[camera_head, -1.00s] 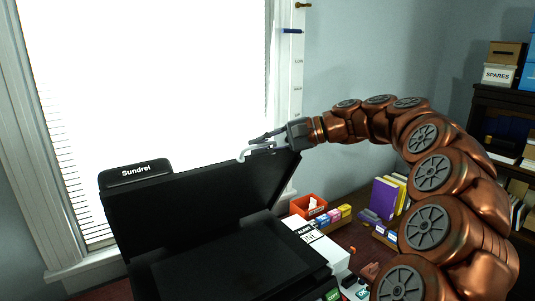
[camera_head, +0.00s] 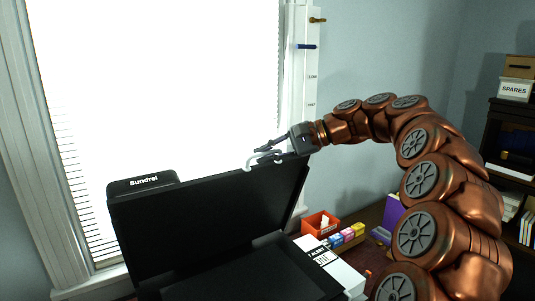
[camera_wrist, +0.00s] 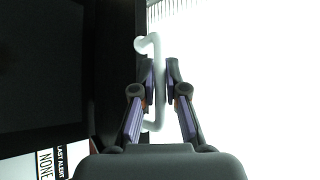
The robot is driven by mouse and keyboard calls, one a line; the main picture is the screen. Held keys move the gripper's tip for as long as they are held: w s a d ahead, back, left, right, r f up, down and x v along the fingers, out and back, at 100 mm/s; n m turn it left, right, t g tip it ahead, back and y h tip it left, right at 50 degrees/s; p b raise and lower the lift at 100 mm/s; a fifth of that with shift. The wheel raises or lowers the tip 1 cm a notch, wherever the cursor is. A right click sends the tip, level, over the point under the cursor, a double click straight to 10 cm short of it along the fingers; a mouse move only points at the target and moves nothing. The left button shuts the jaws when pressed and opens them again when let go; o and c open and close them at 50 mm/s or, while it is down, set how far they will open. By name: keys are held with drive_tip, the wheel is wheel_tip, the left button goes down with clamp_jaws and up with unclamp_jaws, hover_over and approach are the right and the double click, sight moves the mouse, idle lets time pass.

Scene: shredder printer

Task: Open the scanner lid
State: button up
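The black scanner lid (camera_head: 210,218) stands raised and steeply tilted, with its dark inner face towards the head camera. The dark scanner bed (camera_head: 245,275) shows below it. A pale, bent handle (camera_head: 249,163) is at the lid's upper edge, towards the right; it also shows in the wrist view (camera_wrist: 158,55). My gripper (camera_head: 262,151) is at this handle, with its fingers on either side of it. In the wrist view my gripper (camera_wrist: 161,80) appears closed on the handle, which passes between the fingertips. The fingers partly hide the handle.
A label block marked "Sundrel" (camera_head: 143,183) stands behind the lid's left end. A bright window (camera_head: 160,90) lies behind. An orange bin (camera_head: 320,224), small coloured boxes (camera_head: 345,236) and a white box (camera_head: 333,270) stand right of the scanner, below my arm. A shelf (camera_head: 510,140) is far right.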

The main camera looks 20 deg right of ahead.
drive_tip(key=shift+o, duration=1.3)
drive_tip(key=v, duration=1.2)
drive_tip(key=shift+a, duration=0.1)
